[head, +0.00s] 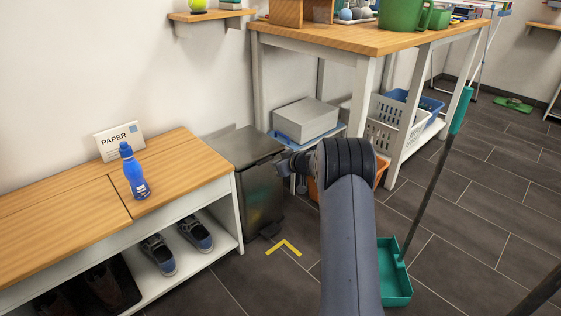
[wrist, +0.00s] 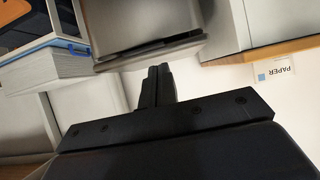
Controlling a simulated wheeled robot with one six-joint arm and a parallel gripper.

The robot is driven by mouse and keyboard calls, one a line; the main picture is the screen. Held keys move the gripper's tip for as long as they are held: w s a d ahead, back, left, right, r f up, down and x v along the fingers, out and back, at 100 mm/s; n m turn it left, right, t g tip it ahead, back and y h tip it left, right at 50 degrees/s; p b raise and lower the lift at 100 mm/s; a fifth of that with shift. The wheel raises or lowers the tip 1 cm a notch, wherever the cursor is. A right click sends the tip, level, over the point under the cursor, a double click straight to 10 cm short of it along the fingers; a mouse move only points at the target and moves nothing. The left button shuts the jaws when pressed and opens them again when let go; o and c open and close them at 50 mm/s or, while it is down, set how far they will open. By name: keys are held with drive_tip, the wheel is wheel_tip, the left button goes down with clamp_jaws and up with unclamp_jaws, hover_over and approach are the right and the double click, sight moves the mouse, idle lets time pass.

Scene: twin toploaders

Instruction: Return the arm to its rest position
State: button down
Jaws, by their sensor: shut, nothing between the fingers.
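My gripper shows in the wrist view (wrist: 158,72), with its two dark fingers together and nothing between them. Its fingertips appear in front of the grey metal bin (wrist: 140,30); whether they touch it I cannot tell. In the head view my grey arm reaches up from the bottom centre and bends left at a dark joint.
A wooden bench (head: 70,205) at left holds a blue bottle (head: 134,172) and a PAPER sign (head: 119,141), with shoes below. A tall table (head: 350,38) stands behind. A teal dustpan (head: 393,275) is right of my arm. Open floor (head: 480,220) lies at right.

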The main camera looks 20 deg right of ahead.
drive_tip(key=shift+v, duration=1.05)
drive_tip(key=shift+w+r, duration=0.15)
drive_tip(key=shift+r, duration=0.05)
drive_tip(key=x, duration=0.4)
drive_tip(key=f+b+x, duration=0.1)
drive_tip(key=x, duration=0.3)
drive_tip(key=s+f+x, duration=0.1)
drive_tip(key=x, duration=0.3)
drive_tip(key=shift+w+d+f+b, duration=0.1)
drive_tip(key=shift+d+f+b, duration=0.05)
drive_tip(key=shift+b, duration=0.25)
